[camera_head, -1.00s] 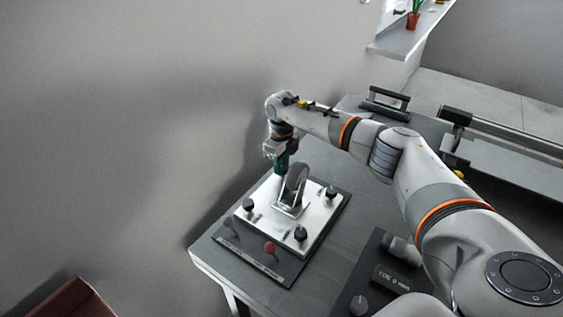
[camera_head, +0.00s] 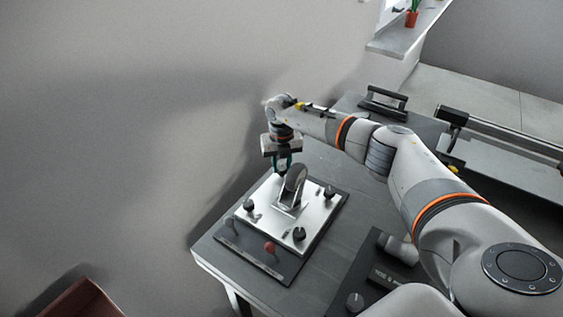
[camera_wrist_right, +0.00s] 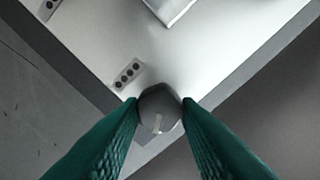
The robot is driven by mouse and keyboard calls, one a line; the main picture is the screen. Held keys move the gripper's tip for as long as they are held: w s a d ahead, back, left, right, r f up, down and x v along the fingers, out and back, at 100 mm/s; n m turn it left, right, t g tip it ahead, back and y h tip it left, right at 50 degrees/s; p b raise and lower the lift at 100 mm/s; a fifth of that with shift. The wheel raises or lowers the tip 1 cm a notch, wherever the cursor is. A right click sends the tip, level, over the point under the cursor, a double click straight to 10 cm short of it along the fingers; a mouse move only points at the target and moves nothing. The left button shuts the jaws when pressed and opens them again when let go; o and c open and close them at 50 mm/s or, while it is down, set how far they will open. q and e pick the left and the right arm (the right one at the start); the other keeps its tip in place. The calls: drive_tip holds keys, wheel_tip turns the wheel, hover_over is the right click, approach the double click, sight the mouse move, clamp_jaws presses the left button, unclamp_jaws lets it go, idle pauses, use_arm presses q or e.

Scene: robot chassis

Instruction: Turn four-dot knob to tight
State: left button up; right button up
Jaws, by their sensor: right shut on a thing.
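A dark knob (camera_wrist_right: 158,108) with a pale pointer line sits at a corner of the white panel (camera_wrist_right: 190,60). The label with four dots (camera_wrist_right: 127,75) lies beside it in the right wrist view. The line points toward the bottom of that view. My right gripper (camera_head: 283,169) points down at the panel's far corner. Its two green fingers are shut on the knob, one on each side. My left gripper is not in view.
Black knobs stand at the panel's right (camera_head: 329,192), front (camera_head: 299,233) and left (camera_head: 248,204) corners. A tall dark handle (camera_head: 294,180) rises mid-panel, close to my right gripper. A red-tipped lever (camera_head: 269,247) is at the front. The wall is close behind.

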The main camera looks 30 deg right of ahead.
sight(282, 167)
drive_tip(key=shift+m, duration=0.4)
drive_tip(key=o, duration=1)
wheel_tip(282, 167, up, 12)
drive_tip(key=shift+r+b, duration=0.1)
drive_tip(key=shift+b, duration=0.75)
